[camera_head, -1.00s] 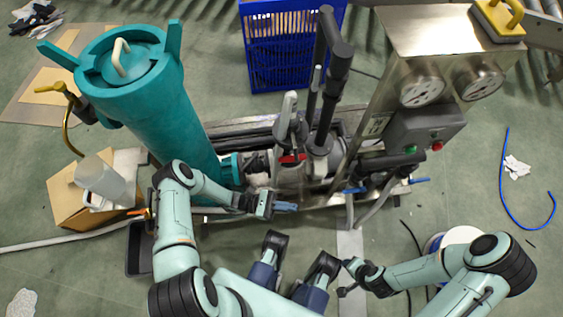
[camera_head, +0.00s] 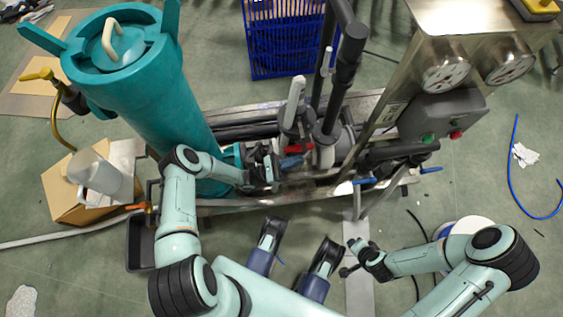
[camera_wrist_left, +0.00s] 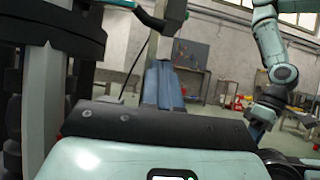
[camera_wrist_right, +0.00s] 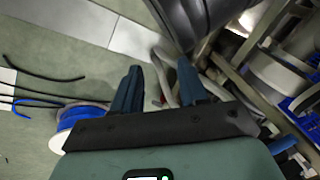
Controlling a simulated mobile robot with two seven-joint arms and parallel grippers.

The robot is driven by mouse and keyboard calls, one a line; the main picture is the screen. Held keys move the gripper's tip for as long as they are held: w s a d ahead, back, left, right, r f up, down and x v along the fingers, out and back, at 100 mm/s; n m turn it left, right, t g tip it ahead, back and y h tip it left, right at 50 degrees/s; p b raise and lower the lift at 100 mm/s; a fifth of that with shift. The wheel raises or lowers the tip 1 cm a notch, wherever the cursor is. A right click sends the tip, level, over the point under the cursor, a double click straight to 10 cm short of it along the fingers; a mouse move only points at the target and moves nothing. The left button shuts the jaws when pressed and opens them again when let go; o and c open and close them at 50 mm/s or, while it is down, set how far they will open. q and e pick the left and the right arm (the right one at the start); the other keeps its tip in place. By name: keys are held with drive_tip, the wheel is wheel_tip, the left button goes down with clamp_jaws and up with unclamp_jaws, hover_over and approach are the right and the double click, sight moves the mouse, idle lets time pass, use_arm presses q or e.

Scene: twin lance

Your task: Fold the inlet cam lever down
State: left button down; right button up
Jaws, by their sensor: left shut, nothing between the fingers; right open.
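The teal vessel (camera_head: 160,100) stands at the left of the skid, with dark pipe fittings to its right. A small red handle (camera_head: 298,148) sits among these fittings, below an upright pale grey lever (camera_head: 295,98). I cannot tell which part is the inlet cam lever. My left gripper (camera_head: 291,161) is shut and empty, its blue fingers close below the red handle; contact cannot be told. My right gripper (camera_wrist_right: 158,88) is open and empty, low at the right of the head view.
A steel panel with gauges (camera_head: 445,72) and a control box (camera_head: 440,115) rises at the right. Tall black pipes (camera_head: 345,70) stand beside the fittings. A blue crate (camera_head: 285,45) is behind. A cardboard box (camera_head: 68,190) stands at left. Floor in front is partly clear.

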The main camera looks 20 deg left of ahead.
sight(302, 134)
use_arm(q)
drive_tip(key=shift+w+d+r, duration=0.1)
drive_tip(key=shift+w+r, duration=0.05)
drive_tip(key=shift+r, duration=1.5)
use_arm(e)
drive_tip(key=shift+w+a+r, duration=0.15)
drive_tip(key=shift+w+r, duration=0.35)
drive_tip(key=shift+r, duration=0.1)
